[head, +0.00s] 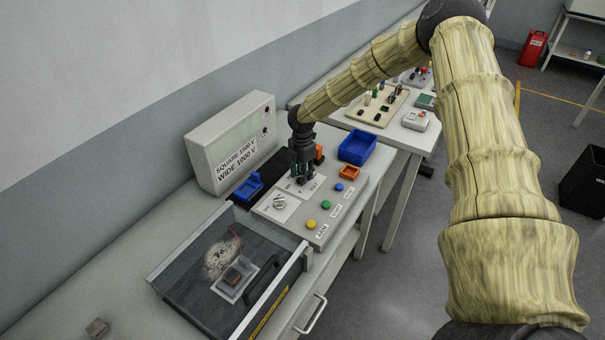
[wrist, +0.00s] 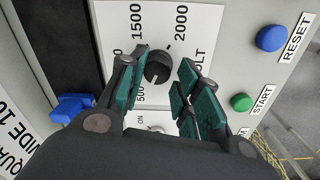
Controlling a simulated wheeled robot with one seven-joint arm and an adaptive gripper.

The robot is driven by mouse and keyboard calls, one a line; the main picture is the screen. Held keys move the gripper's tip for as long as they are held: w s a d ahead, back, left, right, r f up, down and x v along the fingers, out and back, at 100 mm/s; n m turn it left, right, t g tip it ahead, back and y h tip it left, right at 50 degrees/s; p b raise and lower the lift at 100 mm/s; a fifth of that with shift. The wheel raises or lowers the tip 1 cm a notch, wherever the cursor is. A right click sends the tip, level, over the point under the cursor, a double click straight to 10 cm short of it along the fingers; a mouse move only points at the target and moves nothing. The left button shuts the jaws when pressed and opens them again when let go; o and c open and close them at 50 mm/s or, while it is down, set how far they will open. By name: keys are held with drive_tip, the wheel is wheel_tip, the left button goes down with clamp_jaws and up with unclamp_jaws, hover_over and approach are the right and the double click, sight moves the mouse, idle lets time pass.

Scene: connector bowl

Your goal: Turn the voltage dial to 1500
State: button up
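The voltage dial (wrist: 157,70) is a dark round knob on a white plate marked 500, 1500, 2000 and VOLT in the wrist view. I cannot clearly tell which mark it points to. My gripper (wrist: 164,62) is open, with a green-padded finger on each side of the dial. The left finger overlaps the knob's edge; a gap shows at the right finger. Contact cannot be told. In the head view my gripper (head: 303,181) points down over the control panel (head: 324,207) and hides most of this dial.
A grey box (head: 232,143) reads SQUARE 1500 V, WIDE 1000 V. A blue bin (head: 358,147) stands behind; an open-topped test bay (head: 225,265) is in front.

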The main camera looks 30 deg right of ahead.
drive_tip(key=shift+w+f, duration=0.35)
drive_tip(key=shift+f, duration=0.15)
drive_tip(key=c, duration=0.4)
drive_tip(key=shift+s+r, duration=0.1)
drive_tip(key=shift+w+d+r, duration=0.1)
drive_tip(key=shift+w+r, duration=0.1)
idle(0.4)
drive_tip(key=o, duration=1)
drive_tip(key=shift+s, duration=0.1)
drive_tip(key=shift+o, duration=0.2)
drive_tip(key=shift+f, duration=0.1)
wheel_tip(320, 180, up, 12)
